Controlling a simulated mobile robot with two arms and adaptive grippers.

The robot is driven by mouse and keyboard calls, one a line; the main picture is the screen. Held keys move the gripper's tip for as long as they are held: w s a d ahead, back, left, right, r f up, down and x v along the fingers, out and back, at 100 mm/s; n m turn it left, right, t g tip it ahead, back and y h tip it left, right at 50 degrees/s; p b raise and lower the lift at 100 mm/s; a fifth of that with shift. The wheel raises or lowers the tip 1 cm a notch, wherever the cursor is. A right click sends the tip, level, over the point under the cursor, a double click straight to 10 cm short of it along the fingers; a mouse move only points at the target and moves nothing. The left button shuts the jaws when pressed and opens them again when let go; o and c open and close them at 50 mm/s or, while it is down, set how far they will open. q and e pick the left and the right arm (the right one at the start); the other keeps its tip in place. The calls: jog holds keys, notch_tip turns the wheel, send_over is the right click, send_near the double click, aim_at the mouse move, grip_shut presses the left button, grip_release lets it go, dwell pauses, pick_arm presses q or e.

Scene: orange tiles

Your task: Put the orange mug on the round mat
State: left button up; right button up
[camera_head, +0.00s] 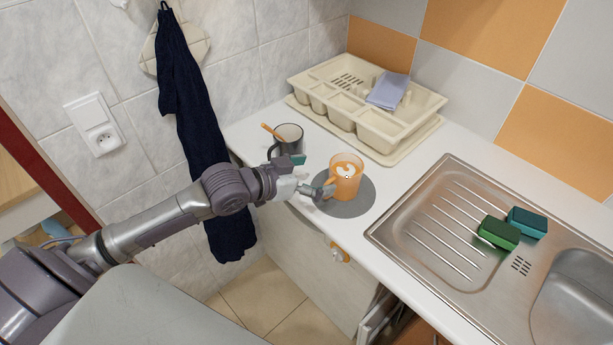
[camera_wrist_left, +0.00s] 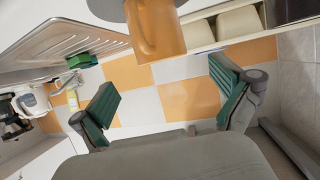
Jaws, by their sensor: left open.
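The orange mug (camera_head: 346,176), with a pale pattern on the drink inside, stands upright on the grey round mat (camera_head: 355,207) near the counter's front edge. My left gripper (camera_head: 309,176) is open and empty just left of the mug, its fingers pointing toward the handle side. I cannot tell whether a finger touches the handle. In the left wrist view the mug (camera_wrist_left: 156,27) is at the top, beyond the open green-padded fingers (camera_wrist_left: 167,98) and not between them; the mat (camera_wrist_left: 110,9) shows beside it. My right gripper is not in view.
A dark mug (camera_head: 287,139) with an orange stick stands behind my left gripper. A cream dish rack (camera_head: 375,135) is at the back. The steel sink (camera_head: 440,245) with two sponges (camera_head: 498,233) is to the right. A dark towel (camera_head: 192,110) hangs on the left wall.

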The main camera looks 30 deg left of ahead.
pick_arm(q)
jog(key=shift+v, duration=1.3)
